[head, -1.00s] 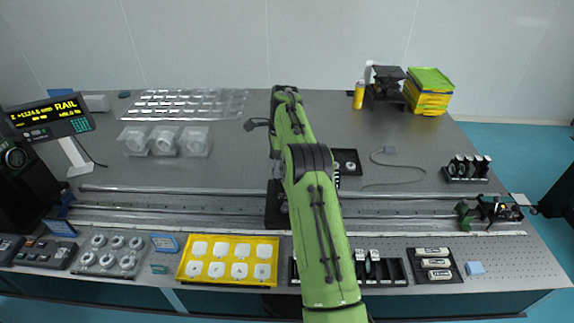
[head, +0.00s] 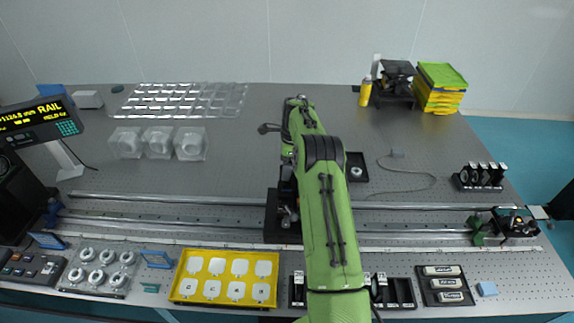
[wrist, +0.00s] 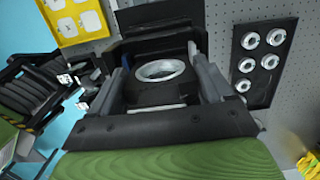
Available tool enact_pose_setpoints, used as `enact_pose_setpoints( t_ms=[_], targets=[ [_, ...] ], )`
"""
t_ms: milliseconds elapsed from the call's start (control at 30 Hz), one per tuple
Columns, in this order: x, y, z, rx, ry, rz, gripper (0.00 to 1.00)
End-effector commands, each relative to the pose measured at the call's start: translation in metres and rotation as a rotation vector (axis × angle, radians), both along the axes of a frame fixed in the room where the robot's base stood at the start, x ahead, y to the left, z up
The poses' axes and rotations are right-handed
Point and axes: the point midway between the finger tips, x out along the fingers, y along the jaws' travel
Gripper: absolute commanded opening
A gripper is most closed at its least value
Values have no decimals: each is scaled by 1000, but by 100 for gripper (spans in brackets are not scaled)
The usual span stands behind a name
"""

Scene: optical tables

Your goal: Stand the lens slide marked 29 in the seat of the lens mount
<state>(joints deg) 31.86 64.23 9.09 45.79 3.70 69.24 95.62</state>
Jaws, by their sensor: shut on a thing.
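In the wrist view my gripper (wrist: 156,64) is shut on a black lens slide (wrist: 148,93) with a pale round lens ring. The slide lies between the two fingers; I cannot read a 29 on it. A black block, apparently the lens mount (wrist: 150,40), is directly beyond the fingertips. In the head view the mount (head: 279,217) stands on the rail, left of my green arm. My arm hides part of it and the gripper there. I cannot tell whether the slide touches the seat.
The long rail (head: 410,230) crosses the table, with a green and black carriage (head: 510,223) at its right. In front are a slide rack (head: 402,293), partly behind my arm, a yellow tray (head: 225,278) and a ring tray (head: 95,272). The table behind the rail has clear areas.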

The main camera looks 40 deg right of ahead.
Motion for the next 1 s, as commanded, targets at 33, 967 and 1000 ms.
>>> enact_pose_setpoints(
  t_ms=[33, 967, 1000],
  targets=[
    [0, 0, -1, 0, 0, 0, 37],
    [0, 0, -14, -1, -1, 1, 100],
    [0, 0, -14, -1, -1, 1, 100]
  ],
)
